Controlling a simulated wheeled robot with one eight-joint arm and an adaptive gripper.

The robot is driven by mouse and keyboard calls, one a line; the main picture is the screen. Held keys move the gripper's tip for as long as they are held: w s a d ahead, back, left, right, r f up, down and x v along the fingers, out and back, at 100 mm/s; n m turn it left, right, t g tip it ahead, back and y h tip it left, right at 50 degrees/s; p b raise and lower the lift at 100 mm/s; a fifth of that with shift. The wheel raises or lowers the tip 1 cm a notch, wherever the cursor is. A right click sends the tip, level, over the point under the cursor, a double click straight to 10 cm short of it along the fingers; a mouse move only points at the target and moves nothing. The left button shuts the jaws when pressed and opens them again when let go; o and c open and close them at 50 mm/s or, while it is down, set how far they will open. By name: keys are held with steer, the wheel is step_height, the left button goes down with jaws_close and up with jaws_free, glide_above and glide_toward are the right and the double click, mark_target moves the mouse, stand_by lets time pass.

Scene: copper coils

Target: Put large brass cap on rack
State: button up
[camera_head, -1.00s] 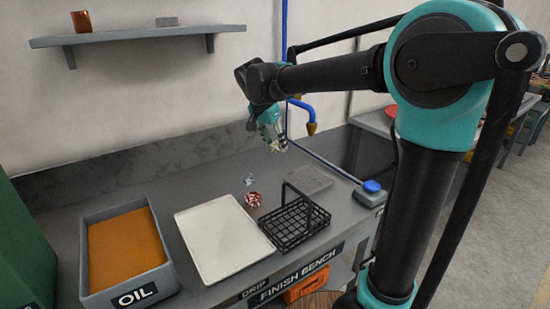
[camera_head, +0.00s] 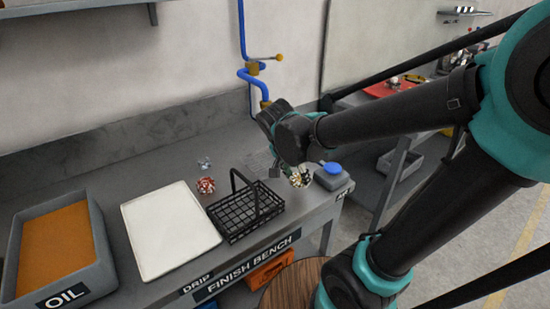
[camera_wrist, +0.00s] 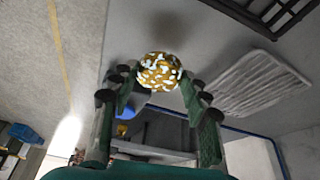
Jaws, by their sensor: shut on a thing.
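A round brass-coloured cap with white patches (camera_wrist: 160,72) sits between the fingertips of my gripper (camera_wrist: 158,84) in the wrist view. My gripper is shut on it. In the head view the cap (camera_head: 299,179) shows at the end of my arm, above the right end of the bench. My gripper (camera_head: 292,172) is partly hidden there by my wrist. A flat, pale ribbed rack (camera_wrist: 255,84) lies to the right of the cap in the wrist view, apart from it. In the head view my wrist hides part of this rack (camera_head: 257,162).
A black wire basket (camera_head: 236,222) with a raised handle stands left of my gripper. A blue-topped grey box (camera_head: 335,178) is close on the right. A red-and-white round piece (camera_head: 205,186), a white tray (camera_head: 170,228) and an oil bin (camera_head: 62,285) are further left.

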steer(key=shift+d+f, duration=0.1)
steer(key=shift+f, duration=0.05)
glide_above(268, 160)
steer(key=s, duration=0.4)
steer(key=shift+w+d, duration=0.2)
steer(key=shift+d, duration=0.05)
steer(key=shift+w+a+f, duration=0.2)
steer(key=shift+w+a, duration=0.25)
steer(key=shift+w, duration=0.2)
steer(key=shift+w+a+f, duration=0.2)
steer(key=shift+w+a, duration=0.2)
steer(key=shift+w, duration=0.2)
steer(key=shift+s+f, duration=0.1)
steer(key=shift+f, duration=0.25)
steer(key=shift+f, duration=0.1)
steer(key=o, duration=1.2)
steer(key=shift+c, duration=0.2)
steer(key=v, duration=1.2)
